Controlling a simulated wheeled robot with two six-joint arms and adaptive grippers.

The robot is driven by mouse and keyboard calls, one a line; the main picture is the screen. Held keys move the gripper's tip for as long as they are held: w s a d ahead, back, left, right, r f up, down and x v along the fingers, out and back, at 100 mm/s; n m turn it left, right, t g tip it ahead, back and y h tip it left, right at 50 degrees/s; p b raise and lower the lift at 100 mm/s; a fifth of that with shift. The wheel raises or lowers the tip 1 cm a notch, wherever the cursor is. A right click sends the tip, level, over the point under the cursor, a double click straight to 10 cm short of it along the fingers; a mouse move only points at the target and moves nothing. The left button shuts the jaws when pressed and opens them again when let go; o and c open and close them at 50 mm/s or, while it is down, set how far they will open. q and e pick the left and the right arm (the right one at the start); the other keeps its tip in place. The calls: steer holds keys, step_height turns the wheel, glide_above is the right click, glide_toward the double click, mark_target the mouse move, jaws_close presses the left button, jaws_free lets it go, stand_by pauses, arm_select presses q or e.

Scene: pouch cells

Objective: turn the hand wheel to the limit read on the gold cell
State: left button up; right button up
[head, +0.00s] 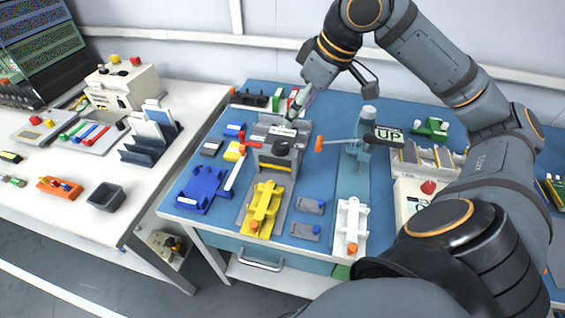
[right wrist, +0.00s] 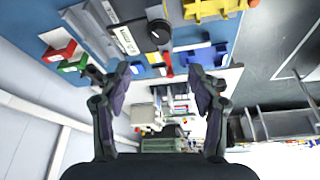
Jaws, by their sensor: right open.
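A grey device (head: 273,158) stands on the blue mat and carries a black round knob (head: 281,149), which looks like the hand wheel. The knob also shows at the top of the right wrist view (right wrist: 159,32), with a pale mark on it. My right gripper (head: 293,112) is above the back of this device, apart from the knob. In the right wrist view its two fingers (right wrist: 160,76) are spread with nothing between them. I cannot make out a gold cell for certain, and no limit reading is legible. My left gripper is not in view.
A yellow fixture (head: 262,208), a blue fixture (head: 204,188) and a white fixture (head: 351,226) lie toward the front. A white table (head: 190,100) adjoins at left.

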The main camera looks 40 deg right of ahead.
mark_target(281, 144)
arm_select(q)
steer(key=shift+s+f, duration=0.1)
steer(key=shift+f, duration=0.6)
arm_select(e)
steer(key=shift+f, duration=0.75)
steer(key=x, duration=1)
steer(key=shift+w+f+p, duration=0.1)
steer(key=shift+f+p, duration=0.05)
steer(key=shift+p, duration=0.15)
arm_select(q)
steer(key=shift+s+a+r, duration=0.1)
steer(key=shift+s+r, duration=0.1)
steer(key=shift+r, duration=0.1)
arm_select(e)
steer(key=shift+c, duration=0.2)
